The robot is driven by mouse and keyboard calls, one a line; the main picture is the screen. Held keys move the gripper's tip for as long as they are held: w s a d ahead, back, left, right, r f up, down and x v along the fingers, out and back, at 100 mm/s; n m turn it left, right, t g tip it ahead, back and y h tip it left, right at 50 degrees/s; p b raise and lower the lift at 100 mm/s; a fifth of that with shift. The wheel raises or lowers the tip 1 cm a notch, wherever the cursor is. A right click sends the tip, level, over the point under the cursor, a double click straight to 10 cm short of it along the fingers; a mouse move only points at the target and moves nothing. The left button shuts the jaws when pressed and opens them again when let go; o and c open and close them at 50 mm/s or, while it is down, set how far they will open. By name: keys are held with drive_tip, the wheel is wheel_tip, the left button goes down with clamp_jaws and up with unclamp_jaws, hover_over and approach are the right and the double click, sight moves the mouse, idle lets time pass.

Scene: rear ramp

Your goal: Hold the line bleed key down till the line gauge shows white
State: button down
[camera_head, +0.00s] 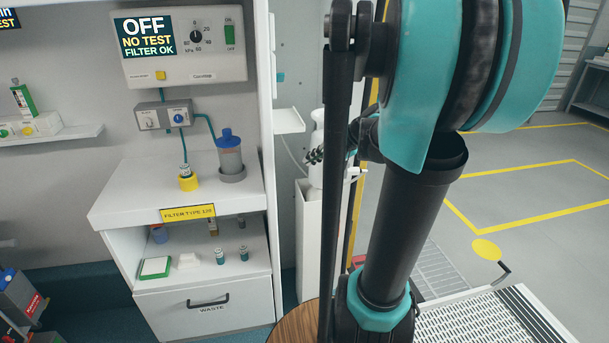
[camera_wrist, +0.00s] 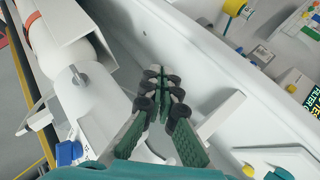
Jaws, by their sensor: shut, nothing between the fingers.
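No label reading line bleed or line gauge is legible, so I cannot tell which parts these are. The wall panel (camera_head: 185,45) has a display reading OFF, NO TEST, FILTER OK, a kPa dial (camera_head: 196,36), a green ON switch (camera_head: 229,35) and a yellow button (camera_head: 160,76). A small box (camera_head: 164,116) below carries a toggle and a blue knob. My gripper (camera_head: 314,155) is partly hidden by my arm, right of the cabinet's side wall. In the wrist view, its green-padded fingers (camera_wrist: 158,68) are shut and empty, above the white wall edge.
A small white ledge (camera_head: 288,120) juts out beside my gripper and shows in the wrist view (camera_wrist: 220,115). A white cylinder with an orange band (camera_wrist: 45,38) stands close on the other side. The bench (camera_head: 140,195) holds a blue-capped jar (camera_head: 229,155). Open floor lies right.

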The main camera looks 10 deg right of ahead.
drive_tip(key=shift+n+g+h, duration=0.4)
drive_tip(key=s+f, duration=0.1)
drive_tip(key=s+a+f, duration=0.1)
drive_tip(key=s+f, duration=0.1)
drive_tip(key=shift+s+a+f, duration=0.15)
drive_tip(key=shift+s+a, duration=0.05)
drive_tip(key=shift+a, duration=0.05)
drive_tip(key=shift+s+a, duration=0.1)
drive_tip(key=s+f+n+g+h, duration=0.1)
drive_tip(key=s+f+n+h, duration=0.1)
drive_tip(key=s+f, duration=0.4)
drive_tip(key=s+f+n+g+h, duration=0.1)
drive_tip(key=s+f+h, duration=0.3)
drive_tip(key=s, duration=0.9)
wheel_tip(320, 180, down, 4)
drive_tip(key=shift+a+r+n, duration=0.2)
drive_tip(key=shift+a+n, duration=0.2)
drive_tip(key=shift+n, duration=0.2)
